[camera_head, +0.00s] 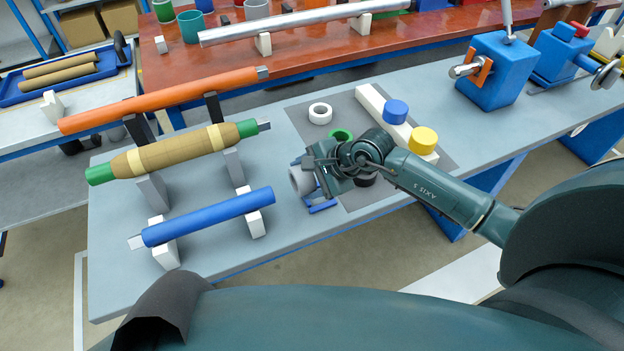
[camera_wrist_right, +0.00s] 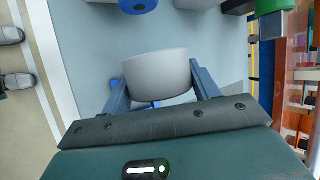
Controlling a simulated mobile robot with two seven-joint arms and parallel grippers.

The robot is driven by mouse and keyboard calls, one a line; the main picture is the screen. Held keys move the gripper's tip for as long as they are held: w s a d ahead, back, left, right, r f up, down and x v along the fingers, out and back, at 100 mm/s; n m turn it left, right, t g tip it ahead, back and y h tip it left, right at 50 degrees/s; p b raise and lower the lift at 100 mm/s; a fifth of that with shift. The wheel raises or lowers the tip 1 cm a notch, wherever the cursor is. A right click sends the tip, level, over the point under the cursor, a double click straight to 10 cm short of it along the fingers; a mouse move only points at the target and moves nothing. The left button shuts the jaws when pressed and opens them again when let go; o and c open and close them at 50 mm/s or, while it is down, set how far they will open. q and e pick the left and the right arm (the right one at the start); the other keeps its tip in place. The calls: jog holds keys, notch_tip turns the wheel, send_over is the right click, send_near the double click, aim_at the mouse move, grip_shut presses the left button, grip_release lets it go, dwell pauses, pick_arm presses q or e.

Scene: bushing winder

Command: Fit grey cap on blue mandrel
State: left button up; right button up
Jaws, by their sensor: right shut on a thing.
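In the right wrist view a blue round end (camera_wrist_right: 138,5) shows at the top edge, apart from the cap. My right gripper (camera_head: 311,179) is shut on the grey cap (camera_head: 303,180), to the right of the mandrel's right end and apart from it. In the right wrist view the grey cap (camera_wrist_right: 156,77) sits between the two fingers. My left gripper is not in view.
A wrapped brown mandrel with green ends (camera_head: 175,152) and an orange bar (camera_head: 165,100) lie behind the blue one. A white ring (camera_head: 320,113), a green ring (camera_head: 341,135), a blue cap (camera_head: 395,111) and a yellow cap (camera_head: 423,140) are near my right arm. Blue machines (camera_head: 497,70) stand at the back right.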

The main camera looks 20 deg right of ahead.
aim_at(299, 184)
jog(key=shift+s+d+f+m, duration=0.15)
jog(key=shift+d+f+m, duration=0.15)
jog(key=shift+d+f, duration=0.2)
jog(key=shift+s+a+r, duration=0.1)
jog(key=shift+a, duration=2.25)
jog(key=o, duration=0.5)
jog(key=c, duration=0.6)
jog(key=shift+a, duration=0.4)
